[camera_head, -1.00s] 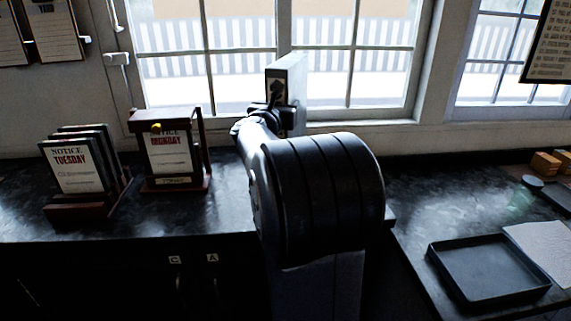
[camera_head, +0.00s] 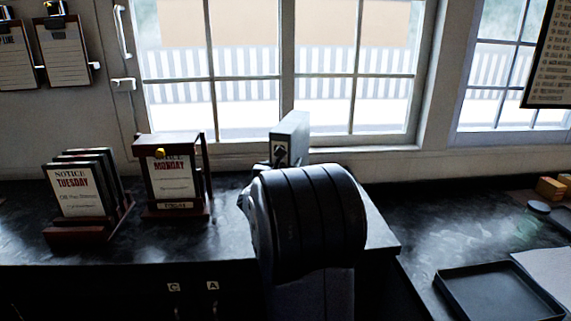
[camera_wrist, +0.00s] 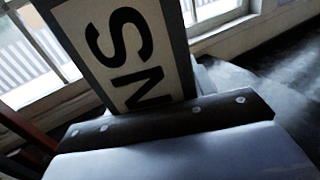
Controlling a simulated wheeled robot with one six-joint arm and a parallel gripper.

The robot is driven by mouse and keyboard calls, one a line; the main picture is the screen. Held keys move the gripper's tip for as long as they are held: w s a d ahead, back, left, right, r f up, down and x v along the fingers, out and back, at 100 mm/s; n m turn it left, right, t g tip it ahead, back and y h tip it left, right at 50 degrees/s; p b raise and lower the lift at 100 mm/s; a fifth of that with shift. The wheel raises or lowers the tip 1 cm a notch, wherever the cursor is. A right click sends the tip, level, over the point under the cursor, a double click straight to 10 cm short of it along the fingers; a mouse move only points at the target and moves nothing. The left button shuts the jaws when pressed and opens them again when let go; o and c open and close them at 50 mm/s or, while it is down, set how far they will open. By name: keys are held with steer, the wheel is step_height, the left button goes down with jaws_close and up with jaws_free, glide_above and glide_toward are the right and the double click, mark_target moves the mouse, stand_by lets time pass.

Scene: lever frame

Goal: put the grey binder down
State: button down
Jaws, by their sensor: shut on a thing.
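The grey binder (camera_head: 290,135) stands upright before the window in the head view, beyond my arm. Its lower part is hidden behind my arm, so I cannot tell whether it touches the counter (camera_head: 235,225). My gripper (camera_head: 279,155) is shut on the binder's near side and is mostly covered by my own wrist. In the wrist view, the binder (camera_wrist: 178,30) shows a pale spine label with large dark letters. It rises tilted in that picture behind a dark bolted bar of my gripper.
A "Monday" notice stand (camera_head: 174,180) and a "Tuesday" notice rack (camera_head: 82,195) stand on the counter to the left. A black tray (camera_head: 497,293) lies on the lower right surface beside paper. The window (camera_head: 280,70) is close behind. Bare counter lies right of the binder.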

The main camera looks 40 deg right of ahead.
steer(key=c, duration=0.6)
jaws_free()
steer(key=shift+r, duration=0.1)
